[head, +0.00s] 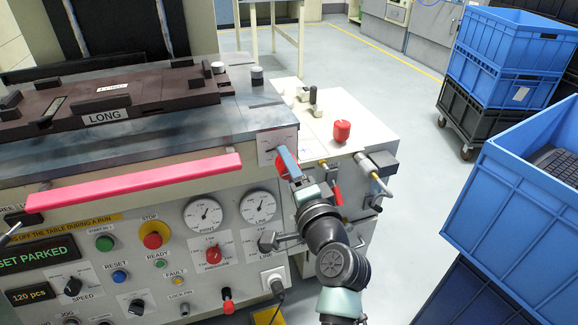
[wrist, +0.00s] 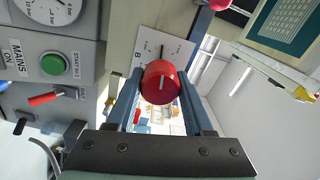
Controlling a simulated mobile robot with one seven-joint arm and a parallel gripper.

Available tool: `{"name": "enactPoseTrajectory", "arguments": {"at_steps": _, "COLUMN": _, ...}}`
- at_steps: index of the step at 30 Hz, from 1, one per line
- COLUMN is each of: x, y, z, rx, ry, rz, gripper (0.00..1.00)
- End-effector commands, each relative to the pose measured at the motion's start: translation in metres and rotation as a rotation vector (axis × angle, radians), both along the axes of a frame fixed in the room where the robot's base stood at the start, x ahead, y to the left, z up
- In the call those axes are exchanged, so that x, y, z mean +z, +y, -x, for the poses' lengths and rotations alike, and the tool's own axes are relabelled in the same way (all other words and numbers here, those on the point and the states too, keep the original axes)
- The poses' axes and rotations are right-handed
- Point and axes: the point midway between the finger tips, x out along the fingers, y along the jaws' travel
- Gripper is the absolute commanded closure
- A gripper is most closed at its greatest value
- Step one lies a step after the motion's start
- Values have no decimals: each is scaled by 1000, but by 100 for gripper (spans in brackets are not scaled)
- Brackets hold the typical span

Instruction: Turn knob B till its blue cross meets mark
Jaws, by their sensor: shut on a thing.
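Knob B (wrist: 160,84) is a red round knob with a white line on its face, standing on a white plate (wrist: 176,49) lettered B. My gripper (wrist: 157,100) is shut on it, with one blue-grey finger on each side. Small dark marks show on the plate above the knob in the wrist view. I cannot tell whether one is the blue cross or how it lies to the mark. In the head view the red knob (head: 282,169) is partly hidden by my gripper (head: 288,162), at the machine's front right corner below the plate (head: 266,148).
A pink-red bar (head: 140,180) runs along the machine's front edge. Dials, buttons and a red lever (head: 227,300) lie left of my arm. A red knob (head: 342,130) stands on the white side top. Blue crates (head: 530,165) stand right, with open floor between.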

Motion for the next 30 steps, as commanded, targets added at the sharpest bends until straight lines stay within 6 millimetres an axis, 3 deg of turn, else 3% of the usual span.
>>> {"name": "enactPoseTrajectory", "arguments": {"at_steps": 1, "x": -1, "y": 0, "z": 0, "rx": 1, "ry": 2, "rz": 0, "gripper": 44}}
{"name": "enactPoseTrajectory", "arguments": {"at_steps": 6, "x": -1, "y": 0, "z": 0, "rx": 0, "ry": 1, "rz": -1, "gripper": 18}}
{"name": "enactPoseTrajectory", "arguments": {"at_steps": 17, "x": 0, "y": -2, "z": 5, "rx": 0, "ry": 1, "rz": -2, "gripper": 18}}
{"name": "enactPoseTrajectory", "arguments": {"at_steps": 23, "x": 0, "y": -12, "z": 34, "rx": -4, "ry": 3, "rz": -2, "gripper": 18}}
{"name": "enactPoseTrajectory", "arguments": {"at_steps": 30, "x": 0, "y": -28, "z": 83, "rx": -4, "ry": 3, "rz": -2, "gripper": 18}}
